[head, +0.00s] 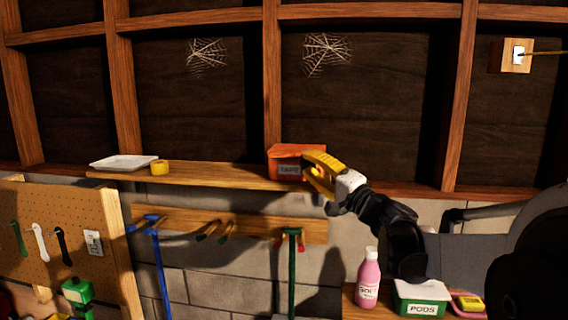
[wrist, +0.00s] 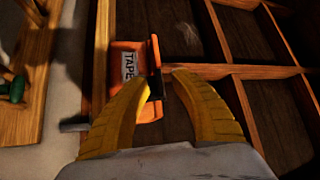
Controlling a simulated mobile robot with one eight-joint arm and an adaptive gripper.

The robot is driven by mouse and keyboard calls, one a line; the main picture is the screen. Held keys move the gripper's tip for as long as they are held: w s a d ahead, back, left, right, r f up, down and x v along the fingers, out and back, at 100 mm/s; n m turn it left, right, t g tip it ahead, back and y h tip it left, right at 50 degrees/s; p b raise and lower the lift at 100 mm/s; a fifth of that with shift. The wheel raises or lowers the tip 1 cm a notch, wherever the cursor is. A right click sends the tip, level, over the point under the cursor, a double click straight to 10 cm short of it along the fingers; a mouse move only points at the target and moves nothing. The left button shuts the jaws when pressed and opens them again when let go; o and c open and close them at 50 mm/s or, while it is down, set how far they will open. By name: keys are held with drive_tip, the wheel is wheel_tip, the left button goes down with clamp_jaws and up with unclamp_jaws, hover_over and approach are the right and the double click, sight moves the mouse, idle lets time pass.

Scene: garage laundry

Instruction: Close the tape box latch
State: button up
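The orange tape box (head: 285,163) stands on the wooden wall shelf, with a label on its front face. In the wrist view the tape box (wrist: 125,86) shows sideways, its label reading TAPE. A small dark part (wrist: 155,88), perhaps the latch, shows at the box's edge near my fingertips. My gripper (head: 308,174) is at the right front of the box. In the wrist view the yellow fingers of my gripper (wrist: 165,79) are partly spread, with a narrow gap between the tips. I cannot tell whether they touch the box. The latch's position is unclear.
A white tray (head: 124,162) and a yellow tape roll (head: 160,167) sit left on the shelf (head: 215,175). Tools hang from a rail (head: 258,226) below. A pink bottle (head: 368,280) and a green PODS box (head: 421,298) stand at lower right.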

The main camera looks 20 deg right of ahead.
drive_tip(key=shift+c, duration=0.4)
clamp_jaws()
drive_tip(key=shift+w+d+r+m+g+h+p, duration=0.15)
drive_tip(key=shift+r+m+g+h+p, duration=0.15)
drive_tip(key=shift+r+m+g+p, duration=0.5)
drive_tip(key=shift+w+d+m+g+h+p, duration=0.2)
drive_tip(key=shift+w+m+g+h+p, duration=0.1)
drive_tip(key=shift+m+p, duration=0.45)
drive_tip(key=shift+w+d+f+m+g, duration=0.1)
drive_tip(key=shift+w+m+g, duration=0.1)
drive_tip(key=shift+m+g, duration=0.2)
drive_tip(key=shift+o, duration=0.4)
unclamp_jaws()
